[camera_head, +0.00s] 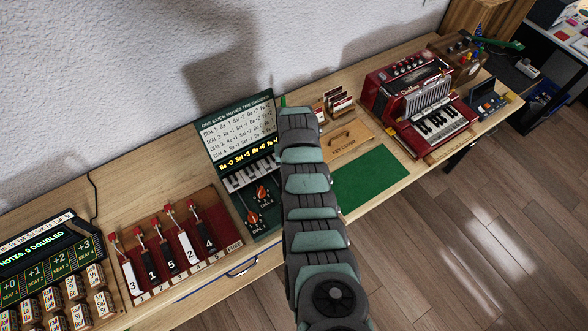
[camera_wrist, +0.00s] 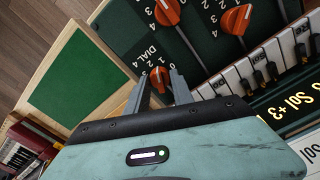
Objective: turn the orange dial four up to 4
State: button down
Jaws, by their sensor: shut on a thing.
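Dial four is a small orange knob (camera_wrist: 160,77) on the dark green panel, beside the white "DIAL 4" lettering and its numbers in the wrist view. My gripper (camera_wrist: 161,86) has its two grey fingers on either side of this knob, shut on it. Which number the knob points to cannot be told. In the head view my arm covers dial four and the gripper's fingertips.
Two more orange dials (camera_wrist: 167,12) (camera_wrist: 237,18) sit close by on the panel. The row of piano keys (camera_wrist: 262,62) runs alongside. A green mat (camera_head: 373,190) and a red accordion (camera_head: 420,100) lie to the right in the head view.

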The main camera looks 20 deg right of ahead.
jog(key=n, duration=0.5)
jog(key=shift+n, duration=0.3)
jog(key=n, duration=0.6)
jog(key=shift+p, duration=0.35)
jog(key=n, duration=0.3)
jog(key=shift+r, duration=0.1)
jog(key=n, duration=0.3)
jog(key=shift+n+p, duration=0.3)
jog(key=shift+p, duration=0.1)
jog(key=shift+n+b, duration=0.35)
jog(key=shift+n, duration=2.15)
jog(key=c, duration=1.1)
grip_release()
